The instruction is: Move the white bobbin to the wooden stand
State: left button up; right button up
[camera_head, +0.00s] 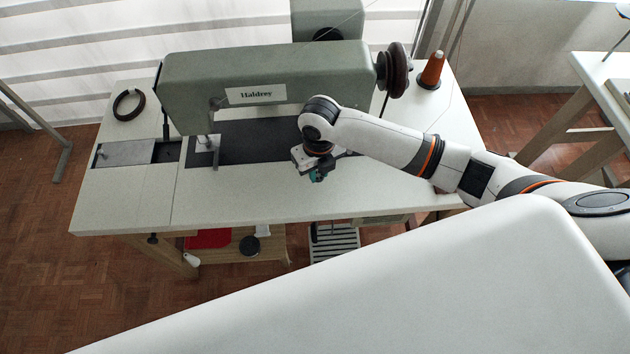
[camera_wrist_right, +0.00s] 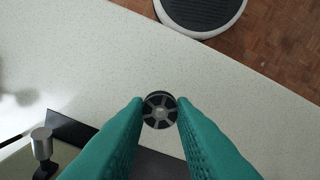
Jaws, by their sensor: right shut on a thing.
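My right gripper (camera_head: 315,174) is over the front part of the sewing table, to the right of the needle area. In the right wrist view its green fingers (camera_wrist_right: 160,112) are shut on a small round bobbin (camera_wrist_right: 160,109) with a dark rim and grey segments. Its end face points at the camera; whether its thread is white cannot be told. The bobbin cannot be made out in the head view. I cannot make out a wooden stand in either view. My left gripper is not in view.
The grey-green sewing machine (camera_head: 262,77) stands behind my right gripper on the white table (camera_head: 130,198). A dark ring (camera_head: 129,104) lies at the left and an orange thread cone (camera_head: 432,70) stands at the back right. The table's front strip is clear.

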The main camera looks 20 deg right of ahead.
aim_at(318, 189)
jog(key=shift+f, duration=2.8)
jog(key=shift+f, duration=0.15)
jog(key=o, duration=0.9)
notch_tip(318, 189, up, 12)
jog(key=shift+r, duration=0.2)
